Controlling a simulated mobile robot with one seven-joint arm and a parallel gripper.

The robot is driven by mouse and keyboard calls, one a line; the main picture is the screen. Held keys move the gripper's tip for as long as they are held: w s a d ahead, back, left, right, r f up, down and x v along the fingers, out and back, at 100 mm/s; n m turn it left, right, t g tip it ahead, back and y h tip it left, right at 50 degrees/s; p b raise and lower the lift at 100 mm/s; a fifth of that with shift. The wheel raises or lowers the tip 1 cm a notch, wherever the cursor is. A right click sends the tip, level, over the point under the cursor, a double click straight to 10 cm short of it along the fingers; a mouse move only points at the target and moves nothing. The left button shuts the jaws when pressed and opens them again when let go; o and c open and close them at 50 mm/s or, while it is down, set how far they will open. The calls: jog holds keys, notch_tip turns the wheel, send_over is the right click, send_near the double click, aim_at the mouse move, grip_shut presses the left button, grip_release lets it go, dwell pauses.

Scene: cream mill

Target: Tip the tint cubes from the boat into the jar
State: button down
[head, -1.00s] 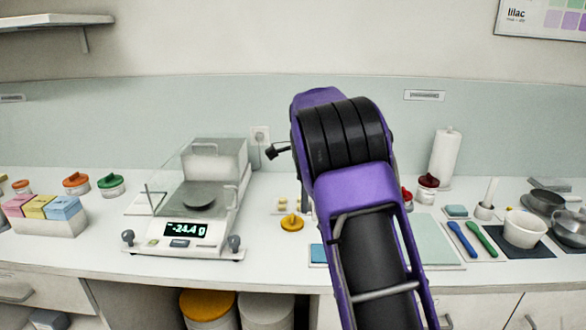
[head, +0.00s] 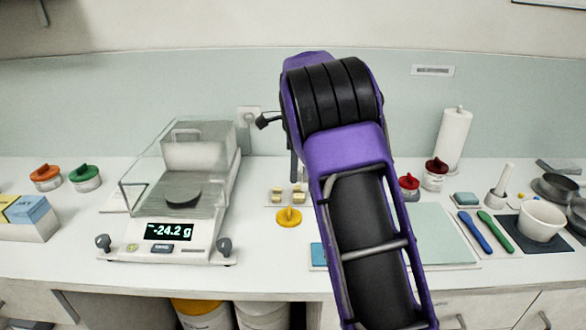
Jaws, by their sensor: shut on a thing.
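My purple and black arm fills the middle of the head view and hides the counter behind it. My gripper does not show; the arm blocks it, so what it holds cannot be seen. No boat can be made out. Several small pale yellow blocks (head: 278,195) sit on the counter just left of the arm; I cannot tell whether they are the tint cubes. A yellow knobbed lid (head: 289,217) lies in front of them. No open jar shows; one may be behind the arm.
A balance (head: 168,231) with a glass shield reads -24.2 g at left. Lidded jars (head: 84,178) stand behind at far left. Right of the arm are a pale green mat (head: 445,235), blue and green spatulas (head: 475,232), a white bowl (head: 541,220) and a paper roll (head: 454,140).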

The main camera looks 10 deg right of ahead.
jog(key=shift+d+f+y, duration=0.3)
jog(key=shift+f+y, duration=0.4)
jog(key=shift+f, duration=0.1)
jog(key=shift+s+d+r+t+y, duration=0.1)
jog(key=shift+d+r+t+y, duration=0.1)
jog(key=shift+d+r+y, duration=0.35)
jog(key=shift+s+d+r+t+y, duration=0.1)
jog(key=shift+d+r+t+y, duration=0.2)
jog(key=shift+y, duration=0.5)
jog(key=shift+s+d+r+t+y, duration=0.1)
jog(key=shift+d+r+y, duration=0.15)
jog(key=shift+r+y, duration=0.35)
jog(key=shift+s+d+r+t+y, duration=0.1)
jog(key=shift+d+r+t+y, duration=0.2)
jog(key=shift+d+y, duration=0.45)
jog(key=shift+s+d+r+t+y, duration=0.1)
jog(key=shift+d+r+y, duration=0.3)
jog(key=shift+y, duration=0.5)
jog(key=shift+s+d+r+y, duration=0.1)
jog(key=shift+d+r+y, duration=0.1)
jog(key=shift+d+y, duration=0.3)
jog(key=shift+s+d+r+y, duration=0.15)
jog(key=shift+d+y, duration=0.25)
jog(key=shift+y, duration=0.2)
jog(key=shift+r, duration=1.5)
